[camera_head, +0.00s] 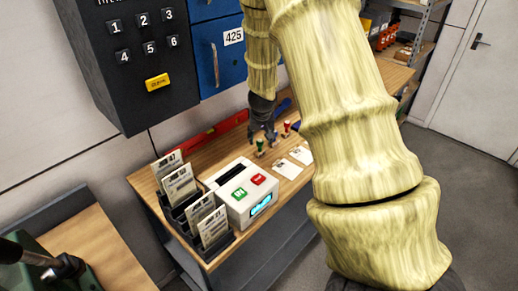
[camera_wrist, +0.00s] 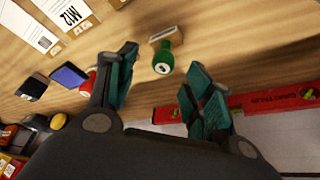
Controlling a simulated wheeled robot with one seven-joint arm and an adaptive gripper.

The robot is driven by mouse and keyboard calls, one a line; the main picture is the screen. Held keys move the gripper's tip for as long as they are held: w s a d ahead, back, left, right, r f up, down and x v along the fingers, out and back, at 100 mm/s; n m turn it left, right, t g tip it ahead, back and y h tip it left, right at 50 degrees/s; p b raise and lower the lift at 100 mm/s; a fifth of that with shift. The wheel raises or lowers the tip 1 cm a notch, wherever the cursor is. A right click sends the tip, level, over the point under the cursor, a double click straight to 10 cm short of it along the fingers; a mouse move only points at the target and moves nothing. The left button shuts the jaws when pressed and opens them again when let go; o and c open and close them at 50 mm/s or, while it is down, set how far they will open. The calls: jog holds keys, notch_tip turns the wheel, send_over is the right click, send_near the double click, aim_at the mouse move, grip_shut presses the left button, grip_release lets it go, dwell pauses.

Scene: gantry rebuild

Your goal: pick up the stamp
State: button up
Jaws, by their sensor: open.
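A stamp with a green handle (camera_wrist: 163,60) stands on the wooden bench, in the gap ahead of my fingertips in the wrist view. In the head view this green stamp (camera_head: 260,146) is just below the fingers. A second stamp with a red handle (camera_wrist: 88,85) is partly hidden behind my left finger in the wrist view; the red stamp also shows in the head view (camera_head: 287,127). My gripper (camera_wrist: 161,72) is open and empty, with the green stamp apart from both fingers. In the head view my gripper (camera_head: 262,134) hangs above the bench.
White cards (camera_head: 288,169) lie on the bench near the stamps. A white box with red and green buttons (camera_head: 240,190) and a black card rack (camera_head: 181,212) stand to the left. A red level (camera_wrist: 262,103) lies along the back edge. Blue cabinets (camera_head: 215,50) hang above.

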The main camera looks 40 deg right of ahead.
aim_at(260, 141)
jog(key=shift+s+d, duration=0.1)
jog(key=shift+s, duration=0.1)
jog(key=shift+f+p, duration=0.25)
jog(key=shift+p, duration=0.15)
jog(key=f, duration=0.1)
jog(key=w+f, duration=0.1)
jog(key=f+p, duration=0.1)
jog(key=shift+w+d, duration=0.15)
jog(key=shift+w, duration=0.2)
jog(key=shift+w+d+f, duration=0.1)
jog(key=shift+d+f, duration=0.05)
jog(key=shift+f, duration=0.45)
grip_shut()
jog(key=shift+r, duration=0.15)
